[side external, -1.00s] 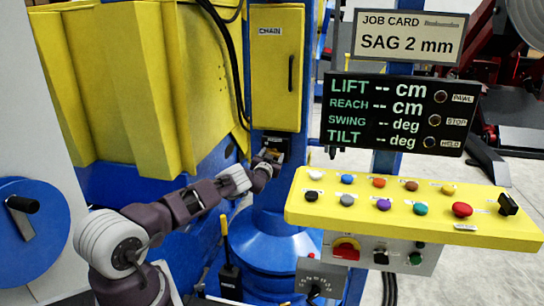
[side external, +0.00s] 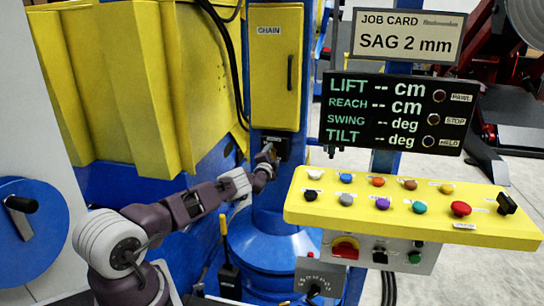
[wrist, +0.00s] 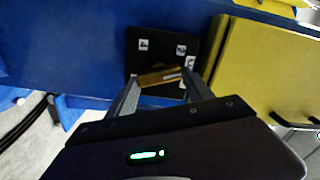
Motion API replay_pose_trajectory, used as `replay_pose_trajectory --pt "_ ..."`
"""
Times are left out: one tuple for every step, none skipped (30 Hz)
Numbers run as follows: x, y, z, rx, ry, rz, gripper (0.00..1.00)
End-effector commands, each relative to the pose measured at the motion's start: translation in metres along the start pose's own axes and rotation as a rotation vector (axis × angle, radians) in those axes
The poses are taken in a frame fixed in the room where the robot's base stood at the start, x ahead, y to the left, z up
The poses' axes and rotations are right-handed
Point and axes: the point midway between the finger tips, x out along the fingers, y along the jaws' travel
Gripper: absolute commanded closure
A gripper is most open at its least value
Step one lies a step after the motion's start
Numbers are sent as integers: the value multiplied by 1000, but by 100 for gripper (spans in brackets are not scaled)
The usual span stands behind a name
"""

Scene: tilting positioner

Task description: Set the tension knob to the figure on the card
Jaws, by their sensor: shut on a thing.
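The job card (side external: 408,35) at the top of the side view reads SAG 2 mm. My gripper (side external: 268,154) is at a small black plate (side external: 281,142) on the blue column below the CHAIN door. In the wrist view the plate (wrist: 150,32) carries small white figure tags; one looks like 4 and one like 2. My gripper (wrist: 160,84) is shut on a gold-brown bar-shaped knob (wrist: 158,76) in front of the plate, taken as the tension knob. The fingers hide part of it, and its exact setting cannot be read.
The yellow CHAIN door (side external: 276,75) stands just above my gripper. A yellow console (side external: 410,207) with several coloured buttons is to the right, and a grey dial panel (side external: 320,278) is below it. The display (side external: 395,113) shows dashes.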

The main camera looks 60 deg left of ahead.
Motion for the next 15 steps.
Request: replay_pose_trajectory --pt "0 1 -1 43 2 0 80" --pt "0 1 -1 72 2 0 80" --pt "0 1 -1 111 2 0 80" --pt "0 1 -1 139 2 0 80" --pt "0 1 -1 166 2 0 80" --pt "0 1 -1 204 2 0 80" --pt "0 1 -1 232 2 -1 80" --pt "0 1 -1 262 2 -1 80" --pt "0 2 -1 300 2 -1 80" --pt "0 2 -1 329 2 -1 80" --pt "0 2 -1 357 2 -1 80" --pt "0 2 0 396 2 -1 80" --pt "0 3 0 424 2 -1 80" --pt "0 3 0 452 2 -1 80" --pt "0 3 0 489 2 0 80"
